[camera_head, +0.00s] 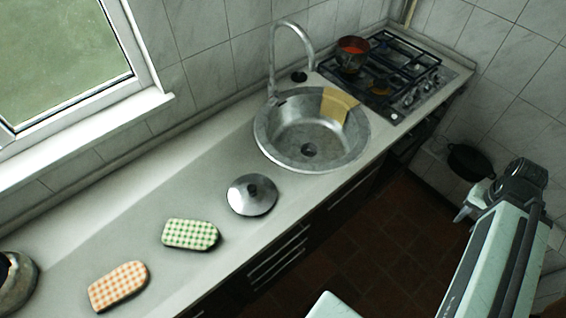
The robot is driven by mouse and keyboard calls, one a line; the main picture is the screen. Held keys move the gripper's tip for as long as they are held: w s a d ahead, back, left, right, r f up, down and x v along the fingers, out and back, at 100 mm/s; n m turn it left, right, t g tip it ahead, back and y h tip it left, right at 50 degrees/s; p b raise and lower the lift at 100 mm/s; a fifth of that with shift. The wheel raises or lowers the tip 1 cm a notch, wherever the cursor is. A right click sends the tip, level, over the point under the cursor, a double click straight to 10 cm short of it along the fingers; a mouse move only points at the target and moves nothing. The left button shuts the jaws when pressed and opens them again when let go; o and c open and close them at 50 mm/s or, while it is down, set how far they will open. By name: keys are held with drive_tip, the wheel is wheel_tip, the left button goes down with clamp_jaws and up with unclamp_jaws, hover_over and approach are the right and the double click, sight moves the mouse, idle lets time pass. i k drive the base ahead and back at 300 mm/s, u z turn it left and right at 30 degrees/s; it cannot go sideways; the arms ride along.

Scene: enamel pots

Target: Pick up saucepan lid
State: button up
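The saucepan lid (243,203) is a round, shiny metal disc with a dark knob on top. It lies knob up on the grey worktop, left of and in front of the sink. A small reddish saucepan (352,55) with orange-red contents stands on the gas hob. My gripper (466,209) is at the right, over the floor and well apart from the lid. It is seen side-on and small, so I cannot tell whether its fingers are open or shut.
Green-checked (190,234) and orange-checked (118,286) pads lie left of the lid. The round sink (270,140) has a tall tap (292,28) and a yellow cloth (338,104). A black pan (470,161) sits low at right. A metal pot (22,284) is cut off at left.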

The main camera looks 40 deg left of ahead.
sight(252, 195)
drive_tip(key=u, duration=0.1)
drive_tip(key=i, duration=0.7)
drive_tip(key=u, duration=4.35)
